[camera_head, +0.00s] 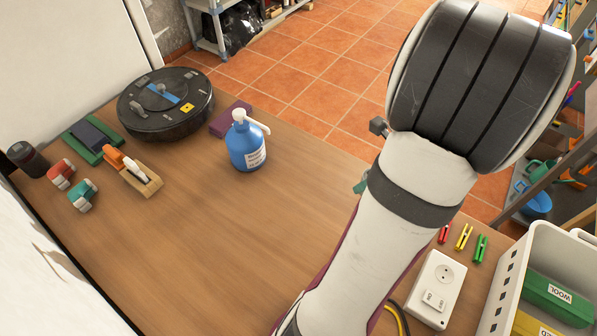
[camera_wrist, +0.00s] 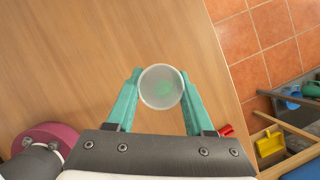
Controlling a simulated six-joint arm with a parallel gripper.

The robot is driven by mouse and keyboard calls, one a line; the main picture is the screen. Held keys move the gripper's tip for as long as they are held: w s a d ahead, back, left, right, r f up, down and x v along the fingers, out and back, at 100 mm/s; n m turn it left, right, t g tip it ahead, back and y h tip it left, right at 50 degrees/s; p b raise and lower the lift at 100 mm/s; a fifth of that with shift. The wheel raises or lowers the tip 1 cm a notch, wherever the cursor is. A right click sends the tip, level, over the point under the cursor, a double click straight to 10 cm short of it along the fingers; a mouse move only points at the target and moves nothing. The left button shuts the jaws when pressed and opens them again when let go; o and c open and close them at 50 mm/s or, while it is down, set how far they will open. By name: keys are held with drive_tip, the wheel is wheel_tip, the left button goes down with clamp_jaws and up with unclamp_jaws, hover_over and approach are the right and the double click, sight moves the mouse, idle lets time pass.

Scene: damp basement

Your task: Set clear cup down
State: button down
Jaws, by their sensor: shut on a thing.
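The clear cup (camera_wrist: 161,87) shows in the wrist view as a round, whitish, see-through rim seen from above. My gripper (camera_wrist: 160,78) has its two teal fingers shut on the cup's sides. The wooden table (camera_wrist: 90,60) lies beneath the cup, with the table's right edge a short way to the right. I cannot tell how high the cup is above the table. In the head view my arm hides the cup and nearly all of the gripper; only a small teal bit shows beside the arm.
On the table (camera_head: 205,250) stand a blue pump bottle (camera_head: 247,148), a robot vacuum (camera_head: 165,103), a white socket box (camera_head: 436,290), several coloured clips (camera_head: 463,237) and a white crate (camera_head: 505,285). Small items sit at the left. The table's middle is clear.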

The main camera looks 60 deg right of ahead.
drive_tip(key=w+d+n+y, duration=0.1)
drive_tip(key=w+n+y, duration=0.2)
drive_tip(key=w+n, duration=0.75)
drive_tip(key=m, duration=0.3)
hover_over(269, 171)
drive_tip(key=s, duration=0.2)
drive_tip(key=f, duration=0.7)
drive_tip(key=shift+w+d, duration=0.1)
drive_tip(key=shift+w, duration=0.15)
wheel_tip(269, 171, down, 3)
drive_tip(key=shift+w+f, duration=0.1)
drive_tip(key=shift+f, duration=0.35)
drive_tip(key=shift+f, duration=0.15)
drive_tip(key=shift+c, duration=1.4)
unclamp_jaws()
